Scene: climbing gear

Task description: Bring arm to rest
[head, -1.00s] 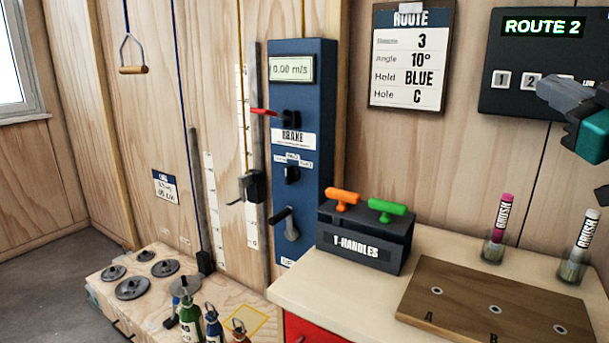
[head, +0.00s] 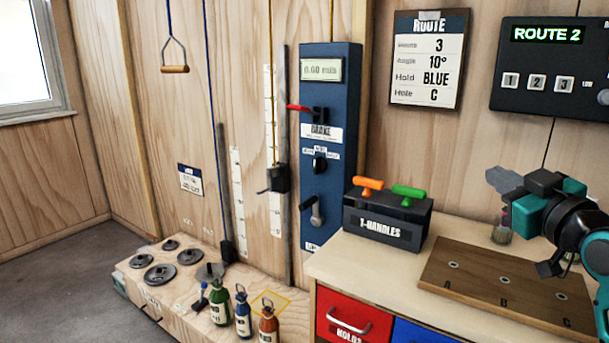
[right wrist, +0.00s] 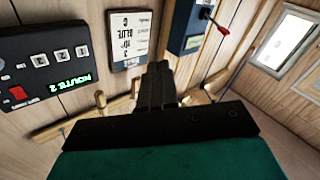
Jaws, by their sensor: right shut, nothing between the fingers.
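My right gripper (head: 493,180) is at the right of the head view, in front of the wood wall and above the workbench. Its grey fingers point left, are closed together and hold nothing. In the right wrist view the closed dark fingers (right wrist: 157,82) stand in the middle, with nothing between them. The gripper is below the black ROUTE 2 panel (head: 550,68) and apart from it. My left gripper is not in view.
The bench has a wooden board (head: 490,285) with holes A, B, C, and a black T-handles box (head: 388,222). A brush jar (head: 502,235) is partly hidden behind my right arm. The blue brake column (head: 335,150) and route card (head: 428,60) are left of the gripper.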

